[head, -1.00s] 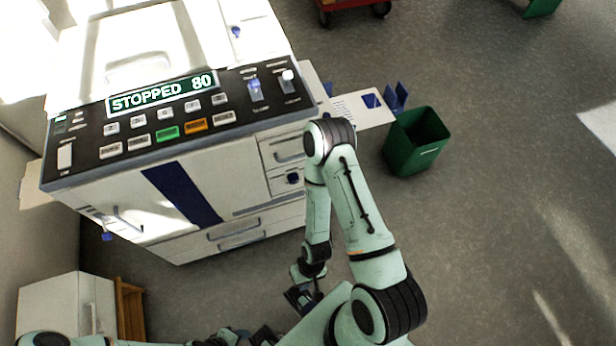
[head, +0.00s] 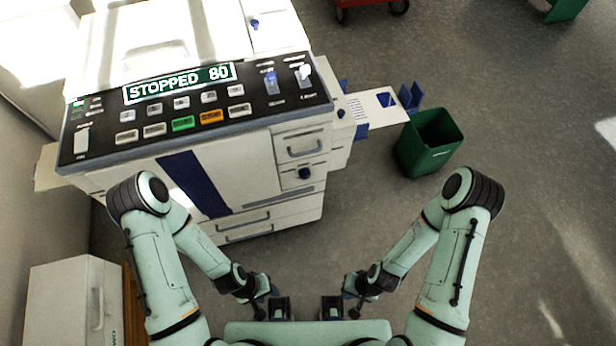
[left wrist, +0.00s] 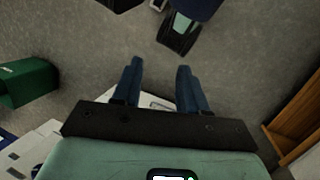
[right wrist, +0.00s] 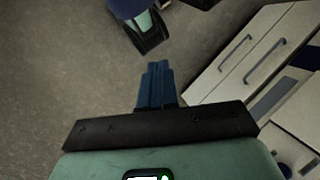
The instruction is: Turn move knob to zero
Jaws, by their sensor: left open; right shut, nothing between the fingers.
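The copier-like machine's dark control panel (head: 200,105) fills the upper left of the head view. Its display (head: 180,83) reads "STOPPED 80". At the panel's right end are a blue slider-like control (head: 270,80) and a pale knob (head: 304,72); their labels are too small to read. A dark blue knob (head: 304,173) is on the front, below a drawer handle. My left gripper (head: 264,295) is low in front of the machine, open and empty in the left wrist view (left wrist: 155,72). My right gripper (head: 352,295) is beside it, shut and empty in the right wrist view (right wrist: 158,70). Both are apart from the machine.
A paper tray (head: 372,108) juts from the machine's right side. A green bin (head: 428,145) stands right of it. A white cabinet (head: 72,305) is at lower left. The grey floor (head: 530,200) at right is clear. A red cart (head: 368,8) is at the back.

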